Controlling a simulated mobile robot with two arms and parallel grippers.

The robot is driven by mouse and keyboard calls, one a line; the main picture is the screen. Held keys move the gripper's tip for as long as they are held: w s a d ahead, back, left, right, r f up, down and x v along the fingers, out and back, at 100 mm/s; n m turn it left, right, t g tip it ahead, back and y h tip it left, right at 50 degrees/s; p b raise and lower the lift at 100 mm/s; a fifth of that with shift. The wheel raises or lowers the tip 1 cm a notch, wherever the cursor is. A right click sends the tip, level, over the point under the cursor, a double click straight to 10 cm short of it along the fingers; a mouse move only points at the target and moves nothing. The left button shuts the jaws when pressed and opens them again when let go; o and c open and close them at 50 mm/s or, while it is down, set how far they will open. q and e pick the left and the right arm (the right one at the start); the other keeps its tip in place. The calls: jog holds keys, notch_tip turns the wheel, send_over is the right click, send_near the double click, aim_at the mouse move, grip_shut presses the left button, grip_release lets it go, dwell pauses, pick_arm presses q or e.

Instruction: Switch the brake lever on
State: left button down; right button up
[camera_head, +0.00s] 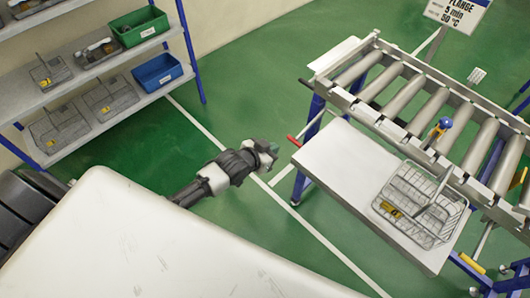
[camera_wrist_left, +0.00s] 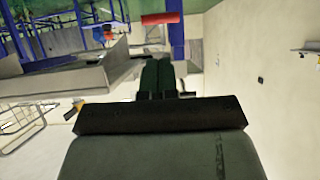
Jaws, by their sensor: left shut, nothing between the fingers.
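A lever with a red handle (camera_head: 293,141) sticks out from the left side of the conveyor stand; it looks like the brake lever. The red handle also shows in the left wrist view (camera_wrist_left: 160,18), at the top just beyond my fingertips. My left gripper (camera_head: 271,149) is a short way to the left of the red handle in the head view, apart from it. Its fingers (camera_wrist_left: 157,74) are together and empty. My right gripper is in neither view.
A white side shelf (camera_head: 345,165) holds a wire basket (camera_head: 425,205). Shelving (camera_head: 95,70) with bins is at upper left. Green floor between is clear.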

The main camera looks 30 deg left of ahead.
pick_arm(q)
jog(key=v, duration=0.2)
jog(key=shift+s+a, duration=0.15)
jog(key=shift+s, duration=0.25)
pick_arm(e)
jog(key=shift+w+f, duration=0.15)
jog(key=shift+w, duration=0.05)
pick_arm(q)
jog(key=s+a+f+n+g+y+b, duration=0.15)
jog(key=s+f, duration=0.45)
jog(key=f, duration=0.6)
jog(key=s+a+f+g+y+b, duration=0.1)
jog(key=s+a+f+g+y, duration=0.15)
jog(key=s+f, duration=0.65)
jog(key=s+f+g, duration=0.3)
jog(key=s+f, duration=0.6)
jog(key=s, duration=0.4)
jog(key=s+d+f+g+b, duration=0.1)
jog(key=s+f+g, duration=0.2)
jog(key=s+f, duration=0.6)
jog(key=s, duration=0.4)
jog(key=shift+d+f+g, duration=0.25)
jog(key=shift+f+g, duration=0.05)
jog(key=shift+g, duration=0.1)
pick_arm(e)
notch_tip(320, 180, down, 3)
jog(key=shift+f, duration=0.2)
